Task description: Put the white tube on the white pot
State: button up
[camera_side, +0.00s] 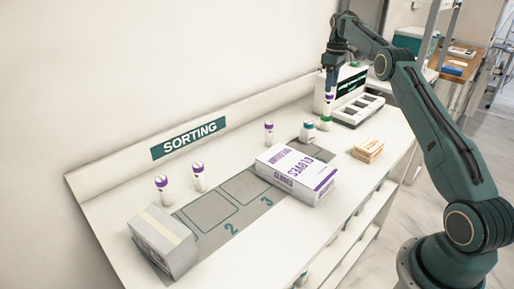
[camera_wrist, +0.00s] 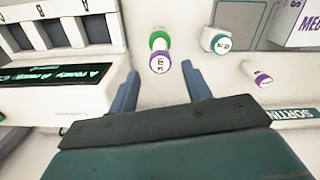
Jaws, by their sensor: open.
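A white tube with a purple cap (camera_side: 329,98) stands upright below my gripper in the side view, apparently on top of a small green-topped thing (camera_side: 326,121). In the wrist view the purple cap (camera_wrist: 160,65) lies between my fingers, with the green ring (camera_wrist: 159,36) behind it. A white pot with a teal band (camera_side: 307,133) stands just left of it; its pale top shows in the wrist view (camera_wrist: 221,43). My gripper (camera_side: 331,84) is open above the tube, its fingers spread in the wrist view (camera_wrist: 160,76). I cannot tell whether the fingers touch the tube.
A white machine (camera_side: 361,109) with a dark display stands close behind and right. More purple-capped tubes (camera_side: 268,133) (camera_side: 198,178) (camera_side: 163,190) stand along the bench. A gloves box (camera_side: 296,174), wooden blocks (camera_side: 369,150) and a grey box (camera_side: 163,243) stand on it too.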

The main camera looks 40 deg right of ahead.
dwell(0.6)
jog(key=s+a+r+t, duration=0.1)
jog(key=a+r, duration=1)
jog(key=a, duration=0.1)
jog(key=s+a+r+m+t, duration=0.1)
jog(key=s+a+r, duration=0.25)
jog(key=a, duration=0.25)
jog(key=s+a+r+t, duration=0.1)
jog(key=s+a+r, duration=0.2)
jog(key=s+a, duration=0.25)
jog(key=s+a+t, duration=0.1)
jog(key=s+a, duration=0.8)
jog(key=s, duration=0.2)
jog(key=s+a+f, duration=0.2)
jog(key=s+f, duration=0.2)
jog(key=s, duration=0.2)
jog(key=s+a+f+m+t, duration=0.1)
jog(key=s+a+f, duration=0.2)
jog(key=s+f, duration=0.2)
jog(key=shift+s+a+t, duration=0.25)
jog(key=shift+s+t, duration=0.05)
jog(key=shift+s, duration=0.8)
